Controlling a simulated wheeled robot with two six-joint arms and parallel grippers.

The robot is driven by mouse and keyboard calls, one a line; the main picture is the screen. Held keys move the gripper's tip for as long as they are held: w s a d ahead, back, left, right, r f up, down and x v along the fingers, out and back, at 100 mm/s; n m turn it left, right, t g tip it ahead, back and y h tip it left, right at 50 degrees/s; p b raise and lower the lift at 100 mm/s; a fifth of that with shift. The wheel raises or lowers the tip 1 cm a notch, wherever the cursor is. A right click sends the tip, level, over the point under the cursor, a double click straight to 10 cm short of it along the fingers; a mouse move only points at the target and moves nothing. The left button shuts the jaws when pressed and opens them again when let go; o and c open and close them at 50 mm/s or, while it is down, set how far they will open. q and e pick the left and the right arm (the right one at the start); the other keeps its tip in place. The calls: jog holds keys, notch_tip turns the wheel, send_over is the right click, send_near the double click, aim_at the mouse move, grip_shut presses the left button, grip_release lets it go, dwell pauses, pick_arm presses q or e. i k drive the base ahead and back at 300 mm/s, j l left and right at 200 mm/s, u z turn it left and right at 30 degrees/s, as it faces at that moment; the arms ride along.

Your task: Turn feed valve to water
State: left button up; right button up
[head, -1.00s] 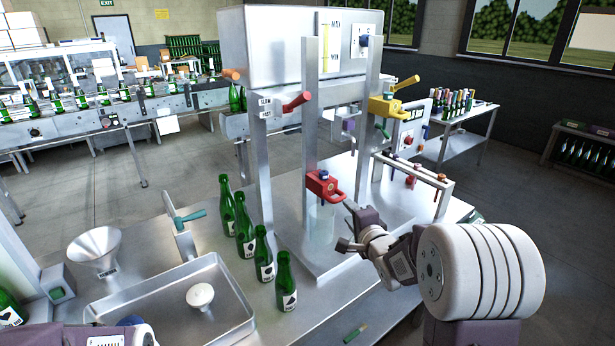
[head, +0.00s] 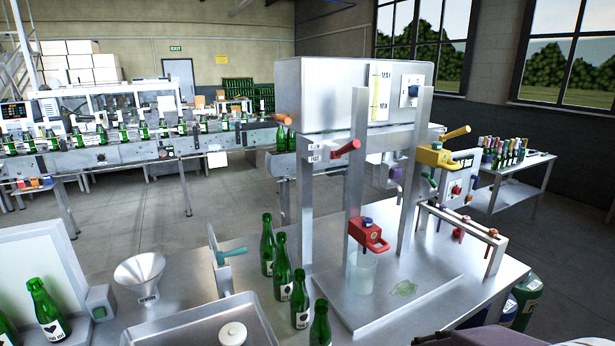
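A steel tank (head: 350,95) stands on a frame on the bench. Its front carries a level gauge (head: 379,92) marked MAX and MIN. To the right of the gauge is a white plate with a small dark knob (head: 412,91), which may be the feed valve; its lettering and setting are too small to read. A red clamp-like fitting (head: 368,235) with a blue top sits low on an upright, above a clear beaker (head: 362,272). Neither gripper shows; only a dark piece of my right arm is at the bottom right edge.
Several green bottles (head: 283,275) stand in a row left of the frame. A funnel (head: 140,272) and a steel tray (head: 262,322) are further left. Red (head: 346,149) and yellow (head: 444,155) handled fittings stick out from the frame. A small rack (head: 462,222) stands right.

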aim_at(425, 174)
jog(key=i+l, duration=0.1)
jog(key=l, duration=0.35)
jog(key=i+l+z, duration=0.15)
jog(key=l, duration=0.25)
jog(key=i+l, duration=0.1)
jog(key=l, duration=0.3)
jog(key=i+l+z, duration=0.1)
jog(key=l, duration=0.35)
jog(key=i+l+z, duration=0.2)
jog(key=i+l, duration=0.5)
jog(key=l, duration=0.1)
